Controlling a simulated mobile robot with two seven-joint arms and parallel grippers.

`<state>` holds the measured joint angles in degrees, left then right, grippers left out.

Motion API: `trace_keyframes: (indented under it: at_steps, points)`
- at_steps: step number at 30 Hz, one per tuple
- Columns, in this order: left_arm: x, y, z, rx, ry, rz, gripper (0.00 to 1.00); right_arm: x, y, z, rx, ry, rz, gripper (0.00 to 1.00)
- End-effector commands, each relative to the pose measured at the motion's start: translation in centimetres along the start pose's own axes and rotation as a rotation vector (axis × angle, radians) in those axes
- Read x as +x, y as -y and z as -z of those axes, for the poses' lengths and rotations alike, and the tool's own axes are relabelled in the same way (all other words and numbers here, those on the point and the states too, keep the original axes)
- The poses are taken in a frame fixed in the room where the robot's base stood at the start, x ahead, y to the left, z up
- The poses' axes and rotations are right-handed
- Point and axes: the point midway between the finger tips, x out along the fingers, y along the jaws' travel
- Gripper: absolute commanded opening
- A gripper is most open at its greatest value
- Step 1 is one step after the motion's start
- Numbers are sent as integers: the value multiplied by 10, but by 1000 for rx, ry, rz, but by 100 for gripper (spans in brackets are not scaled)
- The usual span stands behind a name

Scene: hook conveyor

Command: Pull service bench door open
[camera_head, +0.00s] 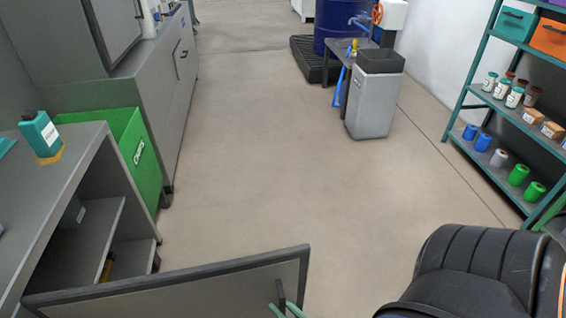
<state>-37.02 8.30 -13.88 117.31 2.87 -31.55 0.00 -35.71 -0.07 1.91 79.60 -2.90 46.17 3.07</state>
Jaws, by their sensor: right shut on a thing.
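The service bench (92,150) stands at the left, a grey cabinet with open shelves inside. Its grey door (200,285) is swung well out across the bottom of the view, so the shelves show. A dark handle (281,290) sits near the door's free end. My right gripper (284,305) is at the bottom edge, with its greenish fingers shut on the handle; most of it is cut off by the frame. My left gripper is not in view.
A teal bottle (40,135) stands on the bench top. A green bin (138,150) is beside the bench, before a grey cabinet (160,85). A grey waste bin (373,100) and a shelf rack (468,90) stand further off. The middle floor is clear.

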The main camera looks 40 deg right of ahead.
Motion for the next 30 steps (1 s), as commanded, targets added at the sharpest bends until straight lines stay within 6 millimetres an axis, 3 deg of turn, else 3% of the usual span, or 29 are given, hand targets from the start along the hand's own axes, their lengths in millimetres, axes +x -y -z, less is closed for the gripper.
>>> trace_keyframes:
  at_steps: [12, 13, 18, 26, 30]
  points:
    - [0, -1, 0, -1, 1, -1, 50, 0, 3, 0, -1, 0, 7, 0]
    - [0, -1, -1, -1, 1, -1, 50, 0, 3, 0, -1, 0, 7, 26]
    - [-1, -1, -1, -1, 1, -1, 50, 0, 2, 0, -1, 0, 5, 45]
    - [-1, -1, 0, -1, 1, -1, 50, -1, 1, 0, 0, 0, 3, 48]
    - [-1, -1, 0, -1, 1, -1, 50, -10, 1, -1, 0, 3, 3, 48]
